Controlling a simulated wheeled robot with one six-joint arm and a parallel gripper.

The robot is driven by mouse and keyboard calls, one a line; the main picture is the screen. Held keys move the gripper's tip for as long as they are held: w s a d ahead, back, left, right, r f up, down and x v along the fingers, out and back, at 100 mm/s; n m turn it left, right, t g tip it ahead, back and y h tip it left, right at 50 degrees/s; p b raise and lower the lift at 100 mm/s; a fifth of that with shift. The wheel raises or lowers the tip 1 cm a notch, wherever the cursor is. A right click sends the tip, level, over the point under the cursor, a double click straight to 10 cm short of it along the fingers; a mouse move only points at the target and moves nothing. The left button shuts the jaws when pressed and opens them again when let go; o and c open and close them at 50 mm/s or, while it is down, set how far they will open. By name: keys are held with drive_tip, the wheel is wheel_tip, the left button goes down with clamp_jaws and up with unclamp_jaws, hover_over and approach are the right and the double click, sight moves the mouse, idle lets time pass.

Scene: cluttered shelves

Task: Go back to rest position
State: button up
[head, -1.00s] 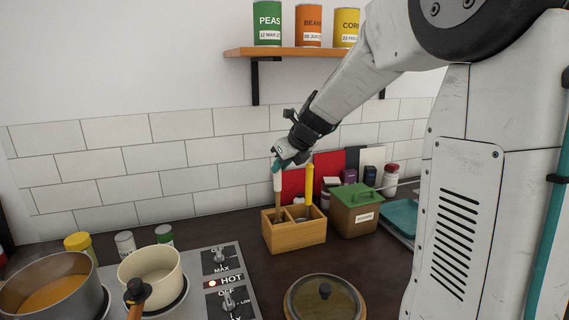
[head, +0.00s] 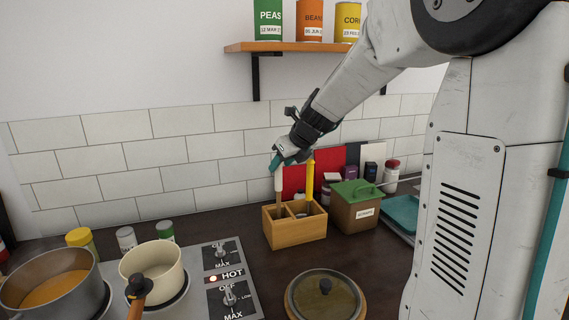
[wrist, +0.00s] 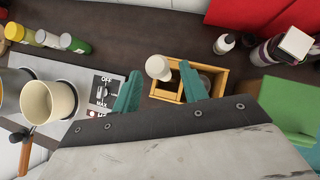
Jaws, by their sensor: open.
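My gripper (head: 277,164) is above the wooden utensil box (head: 299,233) in the head view, with its fingers pointing down and to the left. In the wrist view my gripper (wrist: 157,88) shows two teal fingers spread apart. A utensil with a white handle end (head: 279,181) stands in the box's left compartment, right by the fingertips. In the wrist view its white end (wrist: 158,67) shows between the fingers, a little beyond them, and nothing looks clamped. A yellow-handled utensil (head: 310,180) stands in the box too.
A green-lidded box (head: 355,215) stands right of the utensil box. A stove (head: 222,260) with a steel pot (head: 52,292) and a cream pan (head: 152,272) is at left. A lidded pan (head: 326,298) is in front. A shelf with cans (head: 312,48) hangs above.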

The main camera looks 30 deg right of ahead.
drive_tip(key=v, duration=0.7)
drive_tip(key=shift+s+r, duration=0.15)
drive_tip(key=shift+r, duration=0.05)
drive_tip(key=s+a+f+n+g, duration=0.2)
drive_tip(key=s+a+n, duration=0.2)
drive_tip(key=s+n, duration=0.6)
drive_tip(key=s+a+f+n+g+h, duration=0.1)
drive_tip(key=s+a+n, duration=0.4)
drive_tip(key=s+n, duration=0.6)
drive_tip(key=s+a+f+n+g, duration=0.3)
drive_tip(key=s+a+f+n, duration=0.1)
drive_tip(key=s+n, duration=0.7)
drive_tip(key=shift+a+n+h, duration=0.3)
drive_tip(key=shift+n, duration=0.5)
